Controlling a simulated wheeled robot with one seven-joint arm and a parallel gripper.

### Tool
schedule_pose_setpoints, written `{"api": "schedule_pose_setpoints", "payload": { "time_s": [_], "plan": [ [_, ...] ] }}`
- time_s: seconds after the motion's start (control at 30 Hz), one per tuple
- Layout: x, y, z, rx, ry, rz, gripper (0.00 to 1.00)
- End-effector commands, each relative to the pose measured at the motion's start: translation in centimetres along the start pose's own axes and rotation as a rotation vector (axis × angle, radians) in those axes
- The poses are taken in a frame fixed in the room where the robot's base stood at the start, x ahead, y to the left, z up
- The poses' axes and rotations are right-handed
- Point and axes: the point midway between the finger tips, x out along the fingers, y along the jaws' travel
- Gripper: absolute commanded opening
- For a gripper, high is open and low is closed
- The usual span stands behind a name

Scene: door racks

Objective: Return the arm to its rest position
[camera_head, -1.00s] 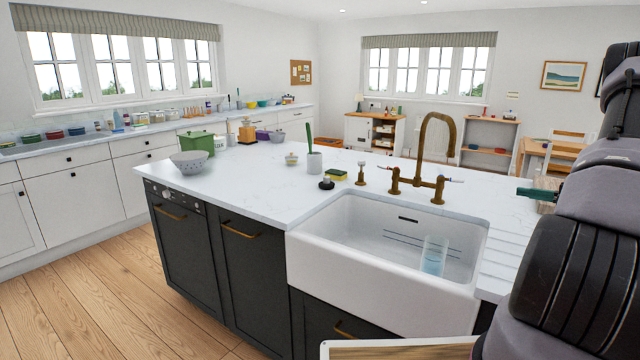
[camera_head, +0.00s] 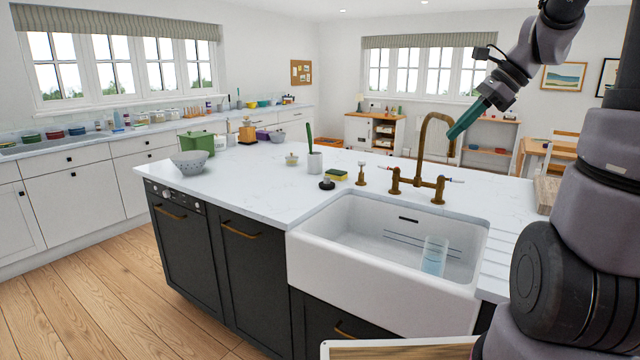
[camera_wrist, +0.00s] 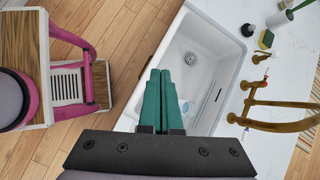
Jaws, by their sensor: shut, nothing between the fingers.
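My gripper (camera_head: 466,119) is at the upper right of the head view, raised above the island at about the height of the brass tap. Its teal fingers point down and to the left, and nothing is between them. In the wrist view the teal fingers (camera_wrist: 161,100) lie together over the near edge of the sink. My arm's grey and black links fill the right side of the head view. The rest position itself is not marked in any view.
The white sink (camera_head: 330,262) holds a clear glass (camera_head: 433,256). The brass tap (camera_head: 437,150) stands close to my gripper in the picture. A colander (camera_head: 190,163) and sponge (camera_head: 337,174) stand on the counter.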

Motion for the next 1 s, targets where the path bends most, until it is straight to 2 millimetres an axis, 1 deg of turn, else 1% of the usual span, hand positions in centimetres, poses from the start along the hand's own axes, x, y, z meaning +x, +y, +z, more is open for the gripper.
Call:
{"api": "schedule_pose_setpoints", "payload": {
  "time_s": [0.03,0.17,0.2,0.3,0.4,0.5,0.6,0.7,1.0],
  "plan": [
    [-0.4,1.8,1.5,-0.144,0.049,-0.011,0.0],
    [-1.3,5.6,3.5,-0.507,0.179,-0.031,0.0],
    [-1.6,6.8,4.0,-0.62,0.219,-0.038,0.0],
    [-2.3,9.3,4.9,-0.89,0.319,-0.055,0.0],
    [-2.9,11.3,5.4,-1.124,0.411,-0.069,0.0],
    [-3.4,12.7,5.7,-1.298,0.483,-0.08,0.0],
    [-3.7,13.4,5.8,-1.405,0.53,-0.087,0.0],
    [-3.9,13.8,5.8,-1.452,0.552,-0.089,0.0],
    [-3.9,13.8,5.8,-1.457,0.554,-0.088,0.0]
  ]
}}
